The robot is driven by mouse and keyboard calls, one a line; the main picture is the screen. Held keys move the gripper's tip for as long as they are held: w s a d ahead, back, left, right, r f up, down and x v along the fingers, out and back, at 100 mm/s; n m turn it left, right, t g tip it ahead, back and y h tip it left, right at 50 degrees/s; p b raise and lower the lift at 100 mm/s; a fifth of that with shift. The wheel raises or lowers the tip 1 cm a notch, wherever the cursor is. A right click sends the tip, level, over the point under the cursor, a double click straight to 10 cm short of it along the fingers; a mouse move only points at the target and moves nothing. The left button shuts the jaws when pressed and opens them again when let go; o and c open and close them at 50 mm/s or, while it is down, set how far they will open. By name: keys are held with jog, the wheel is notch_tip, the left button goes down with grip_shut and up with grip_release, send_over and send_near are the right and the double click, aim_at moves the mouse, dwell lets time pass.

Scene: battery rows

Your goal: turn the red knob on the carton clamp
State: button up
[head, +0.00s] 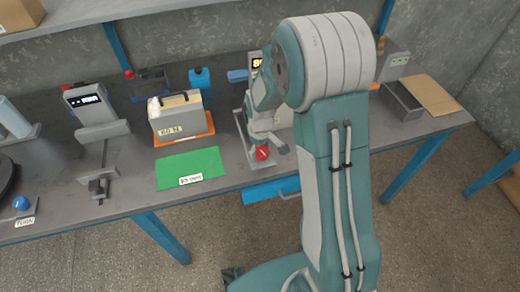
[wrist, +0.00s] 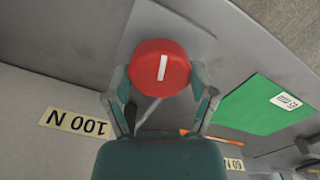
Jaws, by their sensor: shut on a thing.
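The red knob (wrist: 159,68) has a white line on its face, which stands close to upright in the wrist view. It is mounted on a grey plate (wrist: 160,22) of the carton clamp. My gripper (wrist: 160,82) has its two fingers on either side of the knob and is shut on it. In the head view the knob (head: 262,153) shows at the front end of the clamp's grey base, near the bench edge, with my gripper (head: 268,140) at it. My arm hides much of the clamp behind. A label reading 100 N (wrist: 75,124) is beside the knob.
A green mat (head: 190,168) lies to the left, with a 60 N box (head: 178,115) on an orange base behind it. A grey open tray (head: 402,103) and a cardboard sheet (head: 430,95) are to the right. A blue drawer (head: 270,191) is under the bench edge.

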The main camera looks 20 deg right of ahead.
aim_at(260, 150)
jog(key=m, duration=0.6)
jog(key=shift+f, duration=0.15)
jog(key=shift+s+m, duration=0.1)
jog(key=shift+m, duration=0.3)
jog(key=o, duration=1)
jog(key=shift+o, duration=0.2)
jog(key=shift+r, duration=0.55)
notch_tip(260, 150, up, 11)
